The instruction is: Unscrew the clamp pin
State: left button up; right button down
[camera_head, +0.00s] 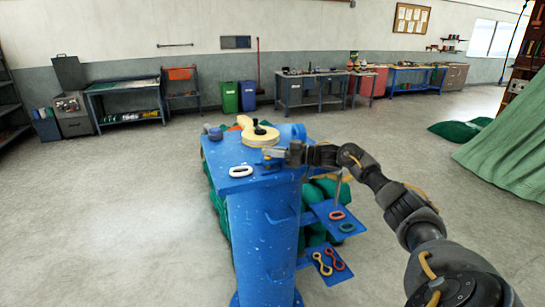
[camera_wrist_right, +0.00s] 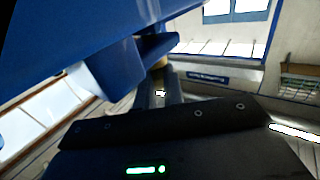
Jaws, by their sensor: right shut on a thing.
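A blue stand (camera_head: 262,225) with a flat blue top stands in the middle of the head view. My right gripper (camera_head: 278,153) reaches in from the right at the top's edge, beside a cream-coloured round piece with a dark knob (camera_head: 260,135). In the right wrist view my gripper's fingers (camera_wrist_right: 160,84) are shut on a small brass-coloured piece (camera_wrist_right: 160,62), apparently the clamp pin, next to a blue bracket (camera_wrist_right: 150,48). The fingers and bracket hide most of it, and its thread is not visible. My left gripper is not in view.
A white link (camera_head: 241,171) lies on the stand's top. Small blue shelves on its right hold a red ring (camera_head: 337,215), a green ring (camera_head: 346,227) and yellow and red links (camera_head: 322,263). Green netting lies behind the stand. The floor on the left is clear.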

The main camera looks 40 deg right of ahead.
jog(key=shift+f, duration=0.1)
dwell(0.4)
jog(key=c, duration=1.5)
grip_release()
jog(key=shift+w, duration=0.1)
jog(key=shift+s+d+f+b, duration=0.1)
jog(key=shift+s+d+b, duration=0.2)
jog(key=shift+s+b, duration=0.1)
jog(key=b+v, duration=0.4)
jog(key=v, duration=0.5)
jog(key=shift+w, duration=0.1)
jog(key=shift+s+d+b, duration=0.25)
jog(key=shift+s+b, duration=0.15)
